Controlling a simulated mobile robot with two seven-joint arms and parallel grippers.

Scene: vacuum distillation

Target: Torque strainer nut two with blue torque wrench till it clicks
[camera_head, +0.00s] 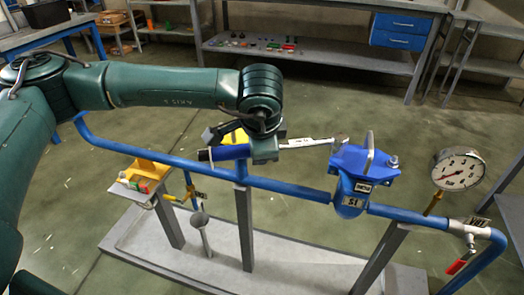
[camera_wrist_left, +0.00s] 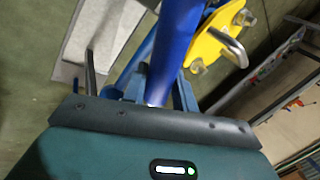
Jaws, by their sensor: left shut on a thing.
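My left gripper (camera_head: 264,152) is shut on the torque wrench, which has a blue handle (camera_head: 218,154) and a silver shaft (camera_head: 308,142). The wrench lies nearly level, its head end at the left edge of the blue strainer lid (camera_head: 362,160). I cannot tell whether its head is seated on a nut there. A nut (camera_head: 393,162) shows on the lid's right side. The strainer body (camera_head: 350,196), labelled S1, hangs below the lid. In the left wrist view the blue handle (camera_wrist_left: 176,38) runs up from between my fingers (camera_wrist_left: 158,95). My right gripper is out of view.
The blue pipe (camera_head: 290,187) runs above a grey base (camera_head: 285,270). A pressure gauge (camera_head: 459,169) and a red-handled valve (camera_head: 461,262) are at right. A yellow flange (camera_wrist_left: 218,48) with bolts lies beside the handle in the wrist view. Small coloured parts (camera_head: 142,184) sit at left.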

